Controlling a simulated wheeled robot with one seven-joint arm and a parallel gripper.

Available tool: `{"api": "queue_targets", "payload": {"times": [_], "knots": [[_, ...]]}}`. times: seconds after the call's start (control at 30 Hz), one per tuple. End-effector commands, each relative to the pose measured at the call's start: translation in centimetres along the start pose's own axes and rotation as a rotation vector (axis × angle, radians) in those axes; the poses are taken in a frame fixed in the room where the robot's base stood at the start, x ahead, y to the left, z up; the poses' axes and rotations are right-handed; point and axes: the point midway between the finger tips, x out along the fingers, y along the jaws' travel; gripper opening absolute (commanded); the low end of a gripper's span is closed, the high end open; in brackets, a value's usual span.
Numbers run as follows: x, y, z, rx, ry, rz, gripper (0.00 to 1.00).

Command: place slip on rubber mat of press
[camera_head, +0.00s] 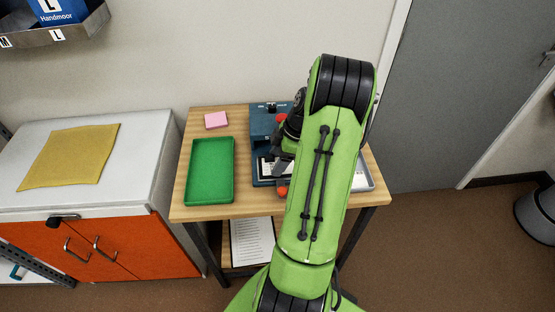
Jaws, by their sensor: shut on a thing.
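A blue press (259,124) stands on the small wooden table, partly covered by my green arm. A white slip (268,172) with dark marks shows low in the press, over its blue base. My gripper (279,166) is at the press, shut on the slip, with its fingers mostly hidden behind my arm. A dark patch beside the slip may be the rubber mat, but I cannot tell it clearly. I cannot tell whether the slip touches the mat.
A green tray (209,172) lies left of the press, with a pink pad (215,120) behind it. A light grey tray (362,180) shows right of my arm. A white cabinet (137,150) bearing a yellow cloth (70,156) stands left. Printed paper (252,243) lies below the tabletop.

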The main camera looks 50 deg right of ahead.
Motion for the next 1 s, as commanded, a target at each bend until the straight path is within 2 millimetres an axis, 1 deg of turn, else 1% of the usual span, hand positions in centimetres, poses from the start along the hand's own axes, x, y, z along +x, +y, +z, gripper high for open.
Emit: {"api": "queue_targets", "payload": {"times": [0.17,0.2,0.33,0.57,0.67,0.77,0.9,1.0], "knots": [[0.4,0.0,0.2,0.001,0.000,0.000,0.35],[0.2,0.0,0.1,0.001,0.000,0.000,0.74],[0.2,0.0,0.1,0.002,0.000,-0.002,0.93],[0.2,-0.1,0.1,0.003,0.000,-0.004,0.93],[-0.8,0.0,0.0,0.003,0.000,-0.001,0.93],[-3.3,0.1,-0.1,0.003,-0.002,0.003,0.93],[-7.4,0.1,-0.1,0.003,-0.002,0.005,0.93],[-9.8,0.0,-0.1,0.004,-0.002,0.003,0.93]]}}
